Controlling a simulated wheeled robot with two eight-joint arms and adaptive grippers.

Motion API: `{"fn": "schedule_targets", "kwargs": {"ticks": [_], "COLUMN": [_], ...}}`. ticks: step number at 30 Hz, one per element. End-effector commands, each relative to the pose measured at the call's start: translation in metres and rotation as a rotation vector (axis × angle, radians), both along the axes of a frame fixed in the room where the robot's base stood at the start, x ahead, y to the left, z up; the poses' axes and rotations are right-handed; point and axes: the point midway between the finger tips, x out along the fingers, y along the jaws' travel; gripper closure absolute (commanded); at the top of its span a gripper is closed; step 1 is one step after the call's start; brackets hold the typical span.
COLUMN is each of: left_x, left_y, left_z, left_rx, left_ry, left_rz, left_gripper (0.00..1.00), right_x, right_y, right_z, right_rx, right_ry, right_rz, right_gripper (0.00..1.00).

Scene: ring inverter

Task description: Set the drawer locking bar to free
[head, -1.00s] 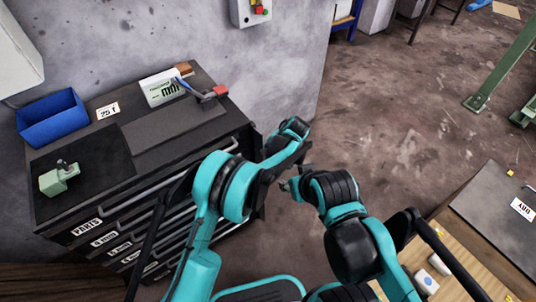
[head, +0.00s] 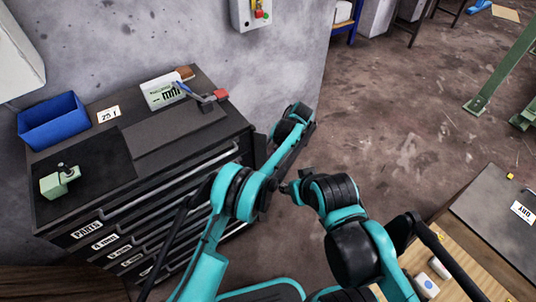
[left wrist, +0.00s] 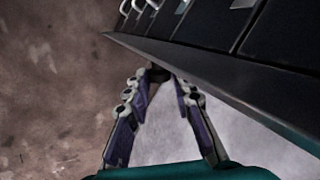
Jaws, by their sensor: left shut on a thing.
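A dark tool cabinet (head: 150,215) stands at the left, its labelled drawers shut. A dark upright strip (head: 259,150) at its right front corner looks like the locking bar; my left arm hides much of it. In the left wrist view a long dark strip (left wrist: 215,78) runs beside the drawer fronts. My left gripper (left wrist: 159,78) has its fingers drawn together on a dark piece just beside this strip, apparently part of the locking bar. The contact is dim and partly hidden. In the head view my left wrist hides the fingers. My right gripper cannot be made out clearly.
On the cabinet top are a blue bin (head: 52,121), a green fixture (head: 60,181), a sign (head: 163,92) and a red-ended tool (head: 212,97). A workbench (head: 490,215) stands at the right.

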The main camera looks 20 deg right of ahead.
Motion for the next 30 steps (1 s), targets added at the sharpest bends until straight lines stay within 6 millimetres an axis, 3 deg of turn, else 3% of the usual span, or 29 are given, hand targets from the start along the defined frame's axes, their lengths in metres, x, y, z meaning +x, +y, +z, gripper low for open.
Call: {"fn": "schedule_targets", "kwargs": {"ticks": [12, 30], "left_x": [0.011, 0.012], "left_y": [0.002, 0.003], "left_z": [-0.001, -0.001], "left_rx": [-0.002, -0.001], "left_ry": [0.0, -0.001], "left_rz": [0.223, 0.264], "left_gripper": [1.0, 1.0], "right_x": [0.0, 0.0], "right_y": [0.0, 0.0], "right_z": [0.0, 0.0], "right_rx": [0.0, 0.0], "right_ry": [0.0, 0.0], "right_rz": [0.0, 0.0], "right_gripper": [0.57, 0.57]}}
